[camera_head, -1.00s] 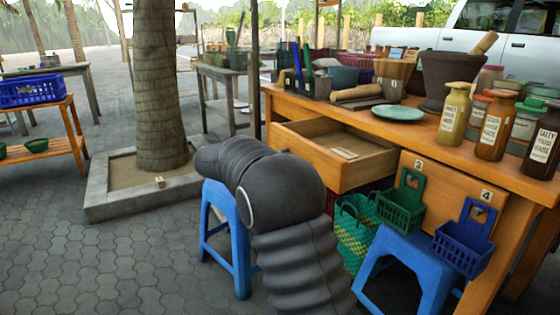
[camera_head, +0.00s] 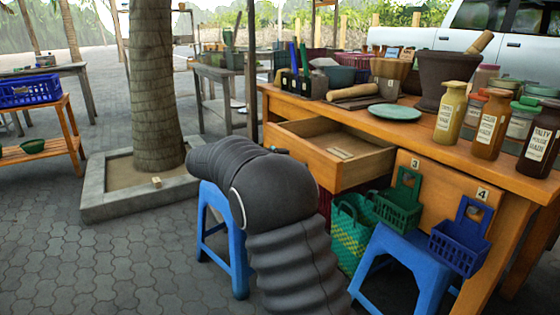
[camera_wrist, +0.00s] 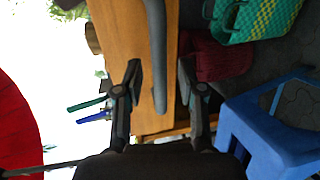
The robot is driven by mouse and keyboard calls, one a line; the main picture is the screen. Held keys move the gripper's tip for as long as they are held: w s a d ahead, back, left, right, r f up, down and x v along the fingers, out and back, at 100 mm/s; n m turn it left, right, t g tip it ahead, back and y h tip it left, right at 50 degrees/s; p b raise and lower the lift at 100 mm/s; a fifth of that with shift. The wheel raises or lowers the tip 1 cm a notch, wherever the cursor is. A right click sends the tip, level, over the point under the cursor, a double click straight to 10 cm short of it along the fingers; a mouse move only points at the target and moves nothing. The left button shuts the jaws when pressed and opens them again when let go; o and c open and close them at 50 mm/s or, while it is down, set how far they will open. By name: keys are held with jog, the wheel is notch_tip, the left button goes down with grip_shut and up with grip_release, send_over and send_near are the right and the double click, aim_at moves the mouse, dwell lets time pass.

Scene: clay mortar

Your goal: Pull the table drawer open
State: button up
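The wooden table drawer (camera_head: 318,158) stands pulled out from the table (camera_head: 480,160), its inside visible with a small pale item in it. In the wrist view its wooden front (camera_wrist: 135,35) carries a long dark grey bar handle (camera_wrist: 157,55). My gripper (camera_wrist: 160,78) is open, with one finger on each side of the handle and a visible gap on both sides. In the head view my arm hides most of the gripper and the handle; only a small dark tip (camera_head: 281,150) shows by the drawer front.
A blue stool (camera_head: 222,235) stands behind my arm, and another (camera_head: 405,262) stands under the table's right side. A green woven bag (camera_head: 352,232) and hanging green (camera_head: 398,210) and blue (camera_head: 460,245) baskets are close to the drawer.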

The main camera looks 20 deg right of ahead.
jog(key=v, duration=1.1)
jog(key=shift+a, duration=0.25)
jog(key=shift+w, duration=0.1)
